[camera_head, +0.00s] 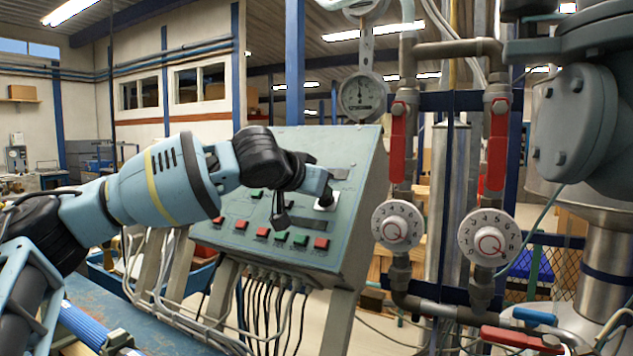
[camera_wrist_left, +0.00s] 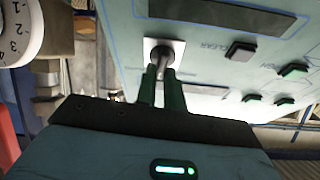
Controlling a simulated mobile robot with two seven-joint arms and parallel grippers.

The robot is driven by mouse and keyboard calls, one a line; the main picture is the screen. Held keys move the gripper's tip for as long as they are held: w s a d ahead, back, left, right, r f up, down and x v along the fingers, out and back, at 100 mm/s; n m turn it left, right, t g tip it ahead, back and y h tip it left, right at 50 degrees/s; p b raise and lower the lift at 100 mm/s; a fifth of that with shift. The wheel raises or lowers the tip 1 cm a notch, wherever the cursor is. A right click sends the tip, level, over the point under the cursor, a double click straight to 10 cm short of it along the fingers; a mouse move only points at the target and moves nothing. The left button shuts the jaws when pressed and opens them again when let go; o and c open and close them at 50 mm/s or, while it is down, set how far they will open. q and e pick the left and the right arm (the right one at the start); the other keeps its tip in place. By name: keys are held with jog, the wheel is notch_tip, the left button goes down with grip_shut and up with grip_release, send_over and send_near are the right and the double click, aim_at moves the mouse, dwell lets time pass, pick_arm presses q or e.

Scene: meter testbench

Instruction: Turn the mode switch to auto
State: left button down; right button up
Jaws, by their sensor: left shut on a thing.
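The mode switch is a dark knob on a white square plate (camera_head: 327,206) on the right part of the sloped grey-green control panel (camera_head: 357,160). In the left wrist view the dark switch knob (camera_wrist_left: 168,54) stands out from its white plate, between the tips of the green fingers. My left gripper (camera_head: 325,192) reaches across the panel from the left and is shut on the switch; it also shows in the left wrist view (camera_wrist_left: 163,80). The fingers partly hide the knob, and I cannot tell which setting it points to. My right gripper is not in view.
Several red and green buttons (camera_head: 262,232) line the lower panel. To the right stand pipes with red valve levers (camera_head: 397,143), two white numbered dials (camera_head: 398,225) and a round gauge (camera_head: 362,95). Cables hang below the panel.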

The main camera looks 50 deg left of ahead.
pick_arm(q)
jog(key=m+p, duration=0.1)
jog(key=m, duration=0.1)
jog(key=r+m+h+p, duration=0.1)
jog(key=p, duration=0.1)
jog(key=shift+s+m, duration=0.15)
jog(key=shift+m, duration=0.25)
jog(key=shift+m+h+p, duration=0.4)
jog(key=shift+m+p, duration=0.35)
jog(key=shift+m, duration=0.15)
jog(key=shift+f+m+h+p, duration=0.25)
jog(key=shift+m+h+p, duration=0.3)
jog(key=shift+m, duration=0.65)
jog(key=shift+f+m, duration=0.1)
jog(key=shift+m, duration=0.2)
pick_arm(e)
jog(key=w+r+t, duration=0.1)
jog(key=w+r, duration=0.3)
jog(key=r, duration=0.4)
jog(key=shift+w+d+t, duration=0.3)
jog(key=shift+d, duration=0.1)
pick_arm(q)
jog(key=c, duration=1.5)
grip_release()
jog(key=shift+f, duration=0.1)
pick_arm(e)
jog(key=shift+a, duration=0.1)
